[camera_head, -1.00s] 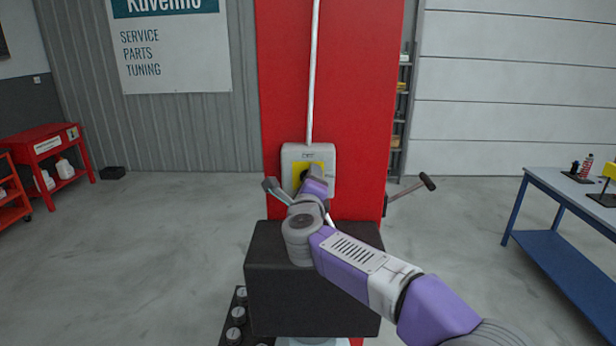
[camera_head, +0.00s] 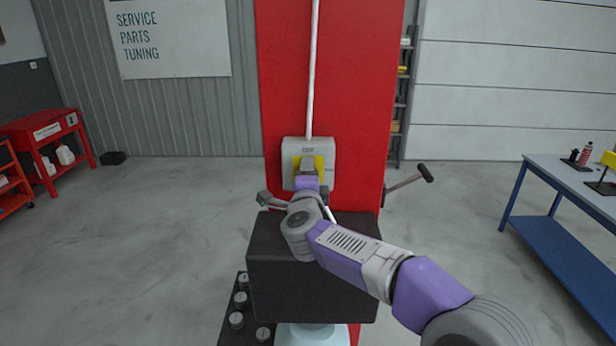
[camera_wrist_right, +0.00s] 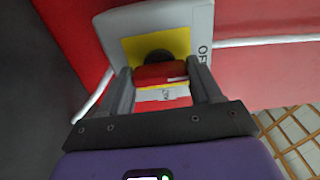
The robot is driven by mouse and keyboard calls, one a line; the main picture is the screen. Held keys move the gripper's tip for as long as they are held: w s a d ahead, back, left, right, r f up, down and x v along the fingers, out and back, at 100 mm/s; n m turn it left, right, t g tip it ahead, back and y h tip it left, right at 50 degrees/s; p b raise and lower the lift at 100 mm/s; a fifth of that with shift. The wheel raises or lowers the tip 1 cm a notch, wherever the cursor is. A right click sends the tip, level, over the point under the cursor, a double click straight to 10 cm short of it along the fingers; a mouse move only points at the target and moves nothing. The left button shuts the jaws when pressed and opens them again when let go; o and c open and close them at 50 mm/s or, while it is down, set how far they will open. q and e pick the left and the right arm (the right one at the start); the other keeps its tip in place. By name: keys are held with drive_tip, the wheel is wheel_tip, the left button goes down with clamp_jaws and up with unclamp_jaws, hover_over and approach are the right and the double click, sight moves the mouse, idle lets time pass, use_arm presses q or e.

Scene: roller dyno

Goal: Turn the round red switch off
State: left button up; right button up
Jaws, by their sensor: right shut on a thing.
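The switch box (camera_head: 289,150) is pale grey with a yellow plate (camera_head: 320,161), fixed to the red panel. The red knob is hidden behind my right gripper (camera_head: 307,166) in the head view. In the right wrist view, the red knob (camera_wrist_right: 157,73) sits on the yellow plate (camera_wrist_right: 133,48). My right gripper (camera_wrist_right: 160,76) is shut on it, one finger at each end. A white mark shows near the knob's right end, on the side of the box's OFF lettering (camera_wrist_right: 203,53). Another label (camera_wrist_right: 166,94) shows between the fingers. My left gripper is out of view.
A black block (camera_head: 310,285) stands in front of the red panel (camera_head: 360,80), below my forearm. A lever with a dark handle (camera_head: 424,173) sticks out at the panel's right. A blue bench (camera_head: 575,180) stands at the right, a red cart (camera_head: 45,128) at the left.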

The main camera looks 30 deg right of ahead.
drive_tip(key=o, duration=1.1)
drive_tip(key=shift+c, duration=0.2)
drive_tip(key=b+v, duration=0.1)
drive_tip(key=v, duration=0.6)
drive_tip(key=shift+s+a+b, duration=0.2)
drive_tip(key=shift+s+b, duration=0.1)
drive_tip(key=shift+b, duration=0.05)
